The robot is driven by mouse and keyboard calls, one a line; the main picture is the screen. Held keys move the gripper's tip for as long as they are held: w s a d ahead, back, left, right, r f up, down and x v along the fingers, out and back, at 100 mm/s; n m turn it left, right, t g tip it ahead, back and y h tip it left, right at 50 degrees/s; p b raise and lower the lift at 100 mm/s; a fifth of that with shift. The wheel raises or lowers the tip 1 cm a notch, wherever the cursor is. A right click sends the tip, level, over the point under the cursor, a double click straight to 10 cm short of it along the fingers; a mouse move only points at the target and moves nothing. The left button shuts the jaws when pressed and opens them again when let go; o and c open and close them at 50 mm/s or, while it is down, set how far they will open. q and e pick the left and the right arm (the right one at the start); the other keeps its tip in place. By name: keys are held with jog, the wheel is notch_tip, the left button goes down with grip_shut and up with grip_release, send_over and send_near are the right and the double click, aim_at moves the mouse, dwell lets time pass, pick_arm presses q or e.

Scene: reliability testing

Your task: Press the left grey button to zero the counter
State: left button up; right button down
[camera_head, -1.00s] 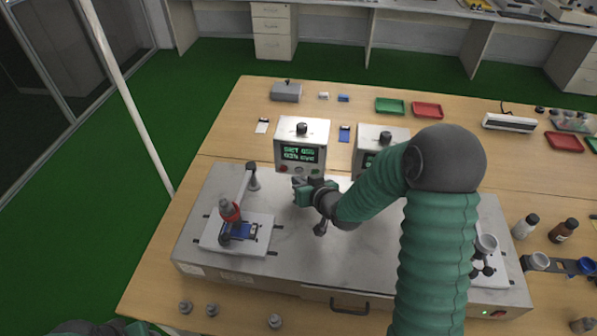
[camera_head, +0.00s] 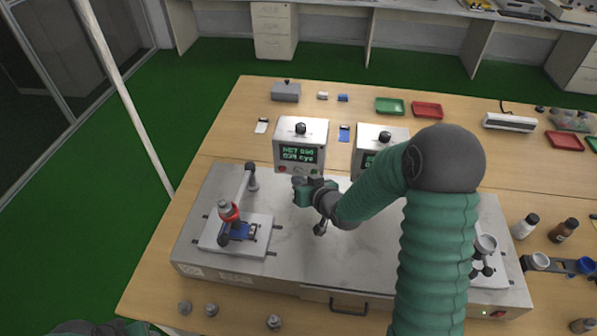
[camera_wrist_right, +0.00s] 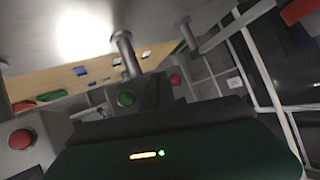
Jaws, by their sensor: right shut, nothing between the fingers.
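The left counter box (camera_head: 315,134) is white with a dark knob on top and a lit green display. A red button (camera_head: 283,169) shows at its lower left. A small grey button (camera_head: 298,171) seems to show beside it, just beyond my right gripper. My right gripper (camera_head: 299,187) is shut and empty, low in front of this box; touching or apart, I cannot tell. In the right wrist view a green button (camera_wrist_right: 126,98) and a red button (camera_wrist_right: 175,80) show past the dark gripper, which hides part of the panel. My left gripper (camera_head: 110,328) barely shows at the bottom edge.
A second counter box (camera_head: 372,138) stands to the right, partly behind my right arm. A test rig with a red-collared arm (camera_head: 230,212) over a blue part stands left on the grey base plate (camera_head: 190,235). Several small grey weights lie along the front table edge.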

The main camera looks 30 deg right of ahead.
jog(key=shift+w+r, duration=0.1)
jog(key=shift+w, duration=0.2)
jog(key=shift+w+d, duration=0.3)
dwell(0.8)
jog(key=shift+s+a, duration=0.45)
jog(key=shift+s, duration=0.2)
jog(key=shift+a, duration=0.1)
jog(key=s+a, duration=0.1)
jog(key=s, duration=0.1)
jog(key=s+a, duration=0.2)
dwell(0.4)
jog(key=shift+d, duration=0.1)
dwell(0.4)
